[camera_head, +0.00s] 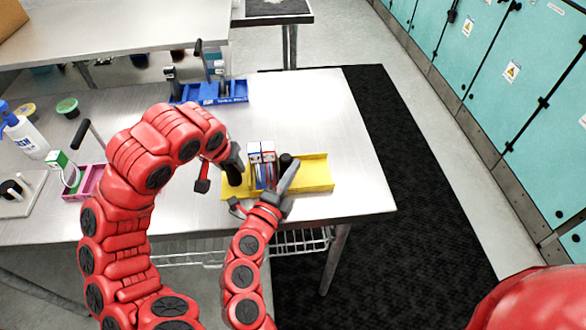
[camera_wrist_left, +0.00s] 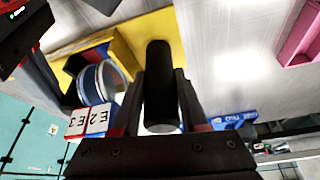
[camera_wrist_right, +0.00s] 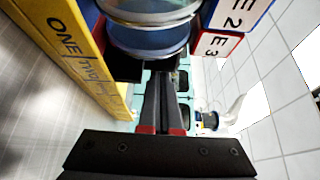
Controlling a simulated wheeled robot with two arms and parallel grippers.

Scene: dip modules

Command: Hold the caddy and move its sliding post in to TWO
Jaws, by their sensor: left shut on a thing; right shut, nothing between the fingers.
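The yellow caddy (camera_head: 317,174) lies on the steel table near its front edge. The lettering ONE shows on its side in the right wrist view (camera_wrist_right: 64,37). My left gripper (camera_head: 234,168) is shut on a black upright post (camera_wrist_left: 160,85) at the caddy's left end. Another dark round-topped post (camera_head: 286,159) stands right of the caddy's middle. My right gripper (camera_head: 291,170) is shut and empty, its fingers beside that post; whether they touch it I cannot tell. The post is not clear in the right wrist view.
White-labelled modules (camera_head: 261,152) with red and blue edges stand in the caddy between my grippers. A blue rack (camera_head: 222,94) stands at the back and a pink tray (camera_head: 84,183) at the left. The table right of the caddy is clear.

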